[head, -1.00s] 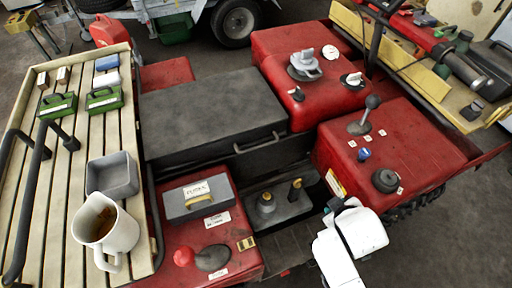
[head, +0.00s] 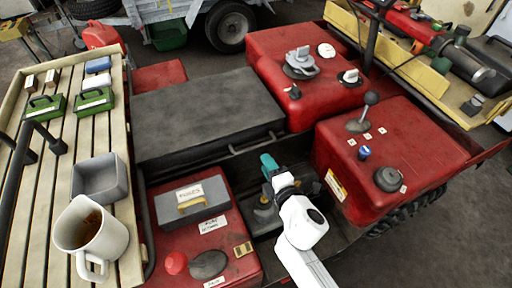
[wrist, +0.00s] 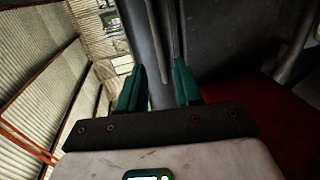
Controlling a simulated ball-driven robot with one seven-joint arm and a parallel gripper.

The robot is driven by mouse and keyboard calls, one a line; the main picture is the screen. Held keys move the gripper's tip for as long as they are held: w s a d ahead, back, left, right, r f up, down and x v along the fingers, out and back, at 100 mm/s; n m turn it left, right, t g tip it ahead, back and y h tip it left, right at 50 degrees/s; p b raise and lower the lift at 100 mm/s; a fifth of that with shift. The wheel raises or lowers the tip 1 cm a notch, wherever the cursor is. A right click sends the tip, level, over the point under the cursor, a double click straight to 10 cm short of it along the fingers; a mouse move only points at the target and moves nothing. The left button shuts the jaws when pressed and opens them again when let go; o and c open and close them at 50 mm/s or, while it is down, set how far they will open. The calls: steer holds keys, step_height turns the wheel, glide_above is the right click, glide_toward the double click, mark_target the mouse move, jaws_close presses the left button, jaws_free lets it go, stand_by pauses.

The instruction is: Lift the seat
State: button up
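The seat (head: 205,110) is a flat dark grey slab between red body panels, lying down level in the head view. A thin dark bar handle (head: 250,146) runs along its front edge near the right corner. My gripper (head: 267,162) is just in front of and below that edge, close to the handle. In the wrist view its two teal fingers (wrist: 158,90) stand apart, with a grey bar-like surface showing between and beyond them. I cannot tell whether either finger touches it.
A slatted rack (head: 40,215) at left holds a mug (head: 92,235), a grey tray (head: 100,180) and green boxes (head: 94,102). A grey box (head: 190,197) sits front left. A red panel with a lever (head: 360,125) stands right of my arm.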

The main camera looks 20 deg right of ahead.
mark_target(256, 146)
steer(key=b+x, duration=0.2)
steer(key=x, duration=0.7)
steer(key=shift+w, duration=0.25)
steer(key=shift+c, duration=0.4)
jaws_close()
